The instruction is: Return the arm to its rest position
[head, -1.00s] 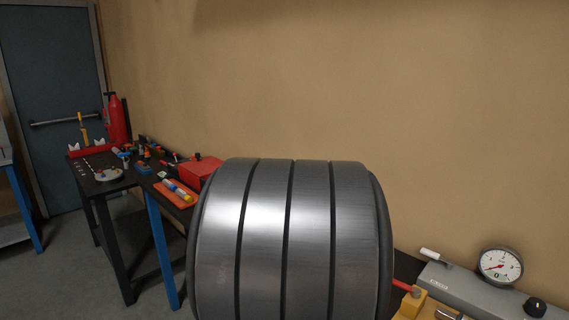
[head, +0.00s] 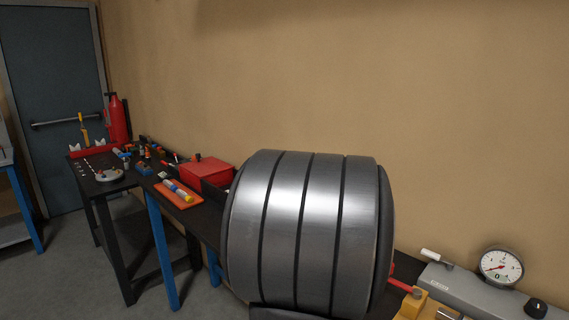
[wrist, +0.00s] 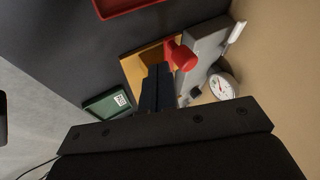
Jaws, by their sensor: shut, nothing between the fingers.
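My gripper (wrist: 158,72) shows in the wrist view, with its two dark fingers together and nothing between them. It points toward the bench, beside a red knob-like part (wrist: 182,56) and a yellow-orange block (wrist: 134,70). I cannot tell the exact gap between the fingers and these things. In the head view, a large silver banded part of my arm (head: 305,230) fills the middle, and my gripper does not show there.
A grey device with a dial gauge (head: 501,266) stands at the right; the dial also shows in the wrist view (wrist: 222,86). A red box (head: 207,171), an orange tray (head: 178,194) and several small tools lie on the dark bench. A green box (wrist: 108,103) is near the bench edge.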

